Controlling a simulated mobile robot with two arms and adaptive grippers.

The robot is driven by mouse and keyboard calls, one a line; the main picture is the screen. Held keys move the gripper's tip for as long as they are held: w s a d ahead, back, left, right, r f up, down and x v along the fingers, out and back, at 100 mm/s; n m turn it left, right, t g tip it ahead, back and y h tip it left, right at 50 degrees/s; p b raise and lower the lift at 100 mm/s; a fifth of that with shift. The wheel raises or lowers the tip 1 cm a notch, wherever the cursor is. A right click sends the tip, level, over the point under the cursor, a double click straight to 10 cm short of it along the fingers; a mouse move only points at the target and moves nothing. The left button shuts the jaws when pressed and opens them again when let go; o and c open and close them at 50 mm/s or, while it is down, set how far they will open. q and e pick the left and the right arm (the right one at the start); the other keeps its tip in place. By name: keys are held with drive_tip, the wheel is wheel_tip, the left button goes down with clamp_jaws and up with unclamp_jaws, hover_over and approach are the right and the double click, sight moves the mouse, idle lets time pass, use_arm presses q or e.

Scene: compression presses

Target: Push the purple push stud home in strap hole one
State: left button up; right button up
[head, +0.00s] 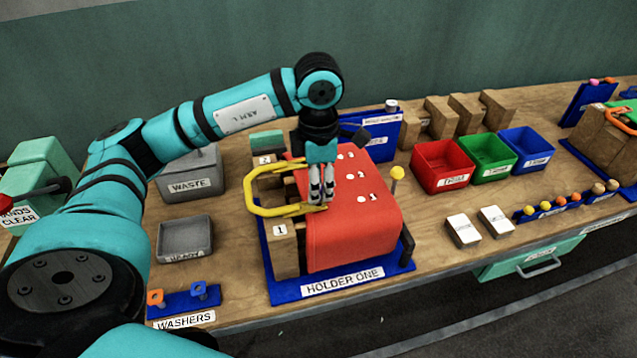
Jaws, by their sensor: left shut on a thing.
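My left gripper (321,199) points down over the red block (352,234) on holder one. Its fingers are shut, with the tips at the front end of a yellow curved strap (252,197). What sits between the fingertips is too small and covered to make out. I see no purple push stud; the fingers may hide it. The strap loops out left of the block, past wooden posts labelled 2 and 1. The block's top carries several white marks with numbers, partly covered by my gripper. My right gripper is not in view.
A yellow-headed pin (397,174) stands by the block's right side. The grey waste bin (190,178) and a grey tray (184,239) are left. Red (440,168), green and blue bins and two white blocks are right. The washers rack (183,301) is front left.

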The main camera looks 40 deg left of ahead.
use_arm(q)
drive_tip(key=shift+b, duration=0.4)
idle(0.5)
idle(0.5)
idle(0.4)
drive_tip(key=shift+f+b, duration=1.65)
drive_tip(key=shift+b, duration=0.05)
drive_tip(key=o, duration=0.8)
drive_tip(key=shift+r, duration=0.1)
wheel_tip(320, 180, up, 12)
idle(0.4)
